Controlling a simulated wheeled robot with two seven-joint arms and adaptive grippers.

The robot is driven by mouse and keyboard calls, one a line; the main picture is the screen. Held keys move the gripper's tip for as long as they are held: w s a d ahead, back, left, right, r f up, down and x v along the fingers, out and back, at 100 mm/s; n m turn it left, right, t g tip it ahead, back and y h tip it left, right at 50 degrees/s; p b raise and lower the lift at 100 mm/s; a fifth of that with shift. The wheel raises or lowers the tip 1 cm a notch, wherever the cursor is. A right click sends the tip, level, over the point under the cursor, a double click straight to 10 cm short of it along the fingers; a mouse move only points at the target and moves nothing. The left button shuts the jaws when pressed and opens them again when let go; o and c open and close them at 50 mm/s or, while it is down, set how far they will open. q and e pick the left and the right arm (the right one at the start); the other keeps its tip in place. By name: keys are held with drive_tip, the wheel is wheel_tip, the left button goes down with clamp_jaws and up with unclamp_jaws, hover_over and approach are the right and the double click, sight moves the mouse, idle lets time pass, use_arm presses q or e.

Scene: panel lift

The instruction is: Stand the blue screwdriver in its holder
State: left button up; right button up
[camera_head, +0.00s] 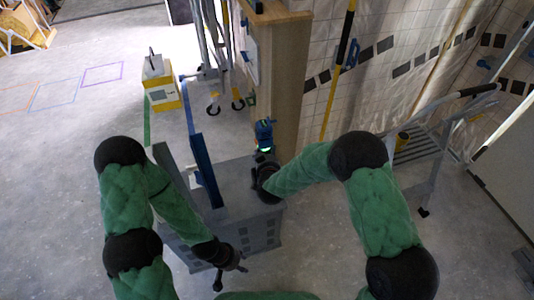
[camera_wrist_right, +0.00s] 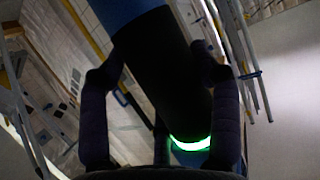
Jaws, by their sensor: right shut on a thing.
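A blue and black screwdriver (camera_head: 264,133) with a glowing green ring is at my right gripper (camera_head: 264,158), above the far right part of a grey box-like stand. My left gripper (camera_head: 230,276) is open and empty in front of the stand. I cannot make out the holder clearly.
A wooden post (camera_head: 290,85) rises just behind the screwdriver. A metal cart (camera_head: 425,150) stands at the right. The floor at the left is mostly clear.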

drive_tip(key=shift+w+f+b, duration=0.1)
drive_tip(key=shift+f+b, duration=0.5)
drive_tip(key=shift+f, duration=0.1)
idle(1.0)
drive_tip(key=o, duration=1.8)
drive_tip(key=shift+f, duration=0.1)
drive_tip(key=shift+o, duration=0.8)
drive_tip(key=shift+s+f, duration=0.2)
drive_tip(key=shift+f, duration=0.05)
drive_tip(key=shift+r, duration=0.1)
drive_tip(key=shift+w, duration=0.1)
drive_tip(key=shift+s+r, duration=0.1)
drive_tip(key=shift+s, duration=0.25)
drive_tip(key=shift+s+d, duration=0.1)
drive_tip(key=shift+s, duration=1.1)
drive_tip(key=s+p, duration=0.2)
drive_tip(key=s, duration=0.7)
drive_tip(key=shift+d, duration=0.25)
